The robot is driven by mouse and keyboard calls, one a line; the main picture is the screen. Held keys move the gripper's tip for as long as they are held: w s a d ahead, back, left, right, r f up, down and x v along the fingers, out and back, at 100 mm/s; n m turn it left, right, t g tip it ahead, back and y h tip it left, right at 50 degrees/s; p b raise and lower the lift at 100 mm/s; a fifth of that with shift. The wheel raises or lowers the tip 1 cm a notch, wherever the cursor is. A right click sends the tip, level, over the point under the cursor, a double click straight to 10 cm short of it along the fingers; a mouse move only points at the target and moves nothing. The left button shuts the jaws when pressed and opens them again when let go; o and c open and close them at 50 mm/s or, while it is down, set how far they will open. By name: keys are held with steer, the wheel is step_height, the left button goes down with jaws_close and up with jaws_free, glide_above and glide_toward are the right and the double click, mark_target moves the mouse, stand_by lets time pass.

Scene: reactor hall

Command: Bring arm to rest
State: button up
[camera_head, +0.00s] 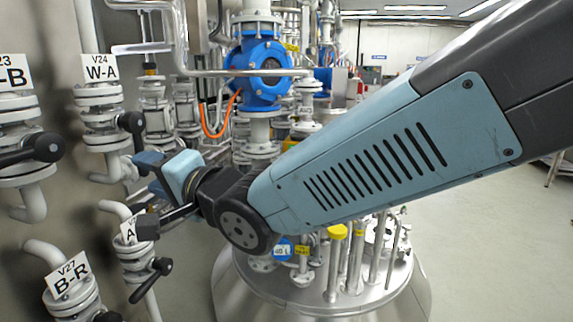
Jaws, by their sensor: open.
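My arm (370,165), light blue and dark grey, reaches in from the upper right and slopes down to a black joint at the centre. From there the wrist turns up and left to my gripper (156,175), which is open in front of the pipe wall. I see nothing held in it. It is between the valve labelled V24 W-A (100,68) above and a valve with a partly hidden label (131,231) below. Whether the gripper touches any valve or pipe cannot be told.
A valve labelled B-R (68,279) is at the lower left, another ending in B (16,76) at the left edge. Black handles stick out near the gripper. A steel vessel (325,305) stands below my arm, a blue valve (262,72) behind. Open floor (480,240) lies right.

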steer(key=w+d+f+t+h, duration=0.15)
steer(key=w+d+h, duration=0.35)
steer(key=d, duration=0.7)
steer(key=w+d+f+t+h, duration=0.15)
steer(key=w+d+h, duration=0.4)
steer(key=d, duration=0.55)
steer(key=s+d+f+g+h, duration=0.1)
steer(key=s+d+g, duration=0.1)
steer(key=d, duration=0.5)
steer(key=s+d+f+n+g+h, duration=0.1)
steer(key=s+d+f+g+h, duration=0.1)
steer(key=s+d, duration=0.3)
steer(key=s+d+f+n+g+h, duration=0.1)
steer(key=s+d, duration=0.3)
steer(key=d, duration=0.6)
steer(key=shift+d+f+g+h, duration=0.2)
steer(key=shift+f+g+h, duration=0.25)
steer(key=shift+g+h, duration=0.1)
